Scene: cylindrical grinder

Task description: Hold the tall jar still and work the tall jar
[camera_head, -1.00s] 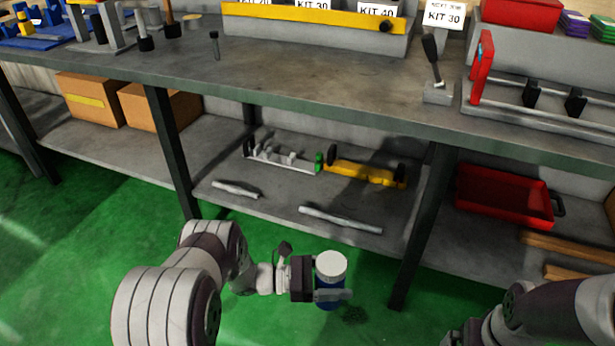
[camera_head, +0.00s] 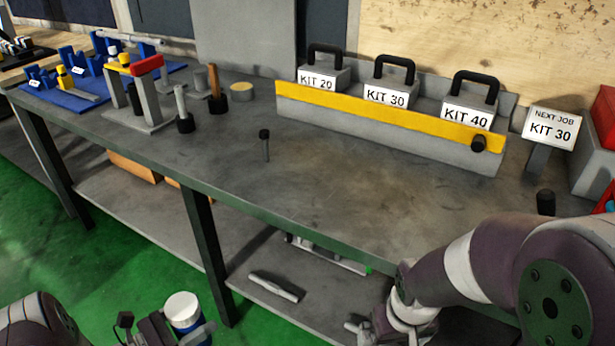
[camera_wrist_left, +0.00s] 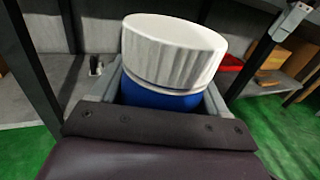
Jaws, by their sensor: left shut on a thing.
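The tall jar has a blue body and a white ribbed lid. In the head view the jar (camera_head: 183,309) is near the bottom edge, in front of the bench. My left gripper (camera_head: 188,329) is shut on it. In the left wrist view the jar (camera_wrist_left: 172,48) fills the middle, with the lid on top and the blue body between the two fingers of my left gripper (camera_wrist_left: 160,100). The lower body is hidden by the gripper.
The grey bench (camera_head: 330,205) is above and behind the jar. It carries a rack of kit boxes (camera_head: 385,110), a NEXT JOB sign (camera_head: 551,128) and several upright tools. A light bar (camera_head: 273,287) lies on the lower shelf. Green floor (camera_head: 110,265) is open at lower left.

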